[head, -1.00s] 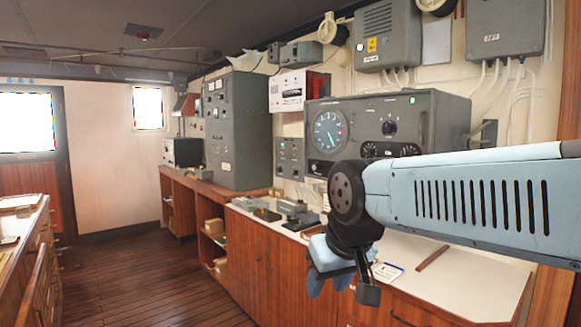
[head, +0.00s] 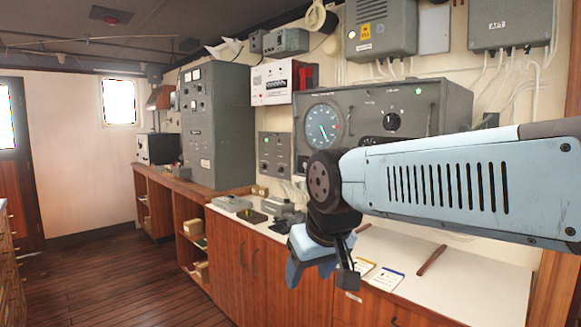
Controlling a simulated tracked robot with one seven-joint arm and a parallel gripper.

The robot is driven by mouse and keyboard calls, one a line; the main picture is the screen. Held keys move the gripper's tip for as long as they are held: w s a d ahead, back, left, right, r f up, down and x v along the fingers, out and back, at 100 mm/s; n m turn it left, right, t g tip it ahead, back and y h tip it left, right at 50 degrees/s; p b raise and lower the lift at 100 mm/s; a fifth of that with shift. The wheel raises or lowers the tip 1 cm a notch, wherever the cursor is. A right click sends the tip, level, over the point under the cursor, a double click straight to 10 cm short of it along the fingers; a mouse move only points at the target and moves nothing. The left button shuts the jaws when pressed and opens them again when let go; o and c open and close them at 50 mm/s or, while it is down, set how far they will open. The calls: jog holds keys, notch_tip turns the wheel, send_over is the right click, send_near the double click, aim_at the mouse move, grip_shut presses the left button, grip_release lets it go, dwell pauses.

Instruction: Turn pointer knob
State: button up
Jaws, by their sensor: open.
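A black pointer knob (head: 391,121) sits on the front of a grey instrument box (head: 362,108), right of a round teal dial (head: 323,124). My arm reaches in from the right in front of the box's lower part and hides some of its lower gauges. My gripper (head: 309,271) hangs downward at the end of the arm, in front of the wooden cabinet. It is open and holds nothing that I can see. It is below and left of the knob and apart from it.
A white counter (head: 450,275) runs below the box, with a brown stick (head: 431,260) and small cards (head: 388,279). Small grey devices (head: 285,214) stand left of my gripper. A tall grey cabinet (head: 214,125) stands further left. The wooden floor (head: 120,275) is open at left.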

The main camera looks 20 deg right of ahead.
jog(key=shift+o, duration=0.7)
jog(key=w+d+r+n+h, duration=0.1)
jog(key=w+d+r+n, duration=0.1)
jog(key=w+d, duration=0.2)
jog(key=w+d+r+n+g+h, duration=0.1)
jog(key=w+d+r+n+h, duration=0.1)
jog(key=w, duration=0.7)
jog(key=shift+d+n, duration=0.6)
jog(key=shift+d, duration=0.65)
jog(key=n+t+h, duration=0.2)
jog(key=n+h, duration=1.2)
jog(key=n, duration=0.3)
send_near(305, 165)
jog(key=x, duration=0.8)
jog(key=shift+d+r, duration=0.1)
jog(key=shift+d, duration=0.25)
jog(key=shift+c, duration=0.4)
